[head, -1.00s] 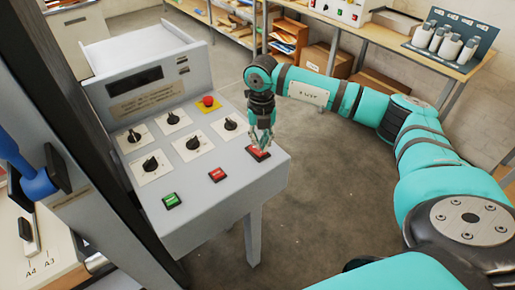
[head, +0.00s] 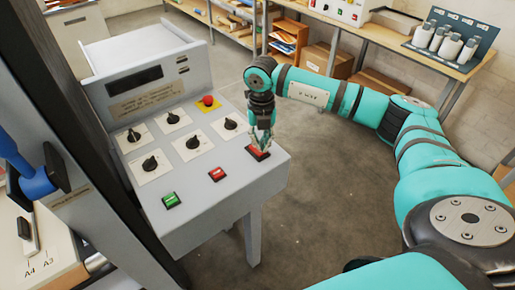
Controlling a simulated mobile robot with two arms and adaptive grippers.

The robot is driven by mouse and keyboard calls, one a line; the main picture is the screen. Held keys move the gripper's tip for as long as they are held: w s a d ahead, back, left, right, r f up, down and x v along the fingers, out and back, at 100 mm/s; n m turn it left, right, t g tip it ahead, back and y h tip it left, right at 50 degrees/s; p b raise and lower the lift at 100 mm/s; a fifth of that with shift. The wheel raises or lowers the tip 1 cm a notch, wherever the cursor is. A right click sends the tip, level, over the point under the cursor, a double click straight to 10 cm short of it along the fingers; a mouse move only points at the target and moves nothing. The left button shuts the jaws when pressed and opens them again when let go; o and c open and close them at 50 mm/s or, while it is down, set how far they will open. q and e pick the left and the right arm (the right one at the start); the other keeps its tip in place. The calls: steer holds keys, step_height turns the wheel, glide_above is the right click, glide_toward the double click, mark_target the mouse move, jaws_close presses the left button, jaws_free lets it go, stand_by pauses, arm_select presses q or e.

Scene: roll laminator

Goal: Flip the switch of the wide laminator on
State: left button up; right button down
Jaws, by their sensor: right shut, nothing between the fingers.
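The wide laminator's control console (head: 220,190) is a grey sloped panel on a leg, left of centre in the head view. A red rocker switch (head: 258,153) sits at its right end. My right gripper (head: 262,144) is shut and empty, pointing down with its fingertips at this switch and partly covering it. I cannot tell whether the fingertips touch it. Another red switch (head: 217,174) and a green switch (head: 172,200) lie to the left along the front edge. My left gripper is not in view.
Several black knobs (head: 193,142) and a red emergency button (head: 208,101) on a yellow plate are on the panel. A dark post (head: 85,120) stands at the left. A workbench (head: 400,45) with bottles (head: 445,42) is at the back right. The floor right of the console is clear.

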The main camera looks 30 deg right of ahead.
steer(key=shift+f+b, duration=0.75)
steer(key=shift+f, duration=0.25)
stand_by(0.3)
steer(key=shift+r+p, duration=2.2)
steer(key=shift+r, duration=1.4)
steer(key=shift+f, duration=0.1)
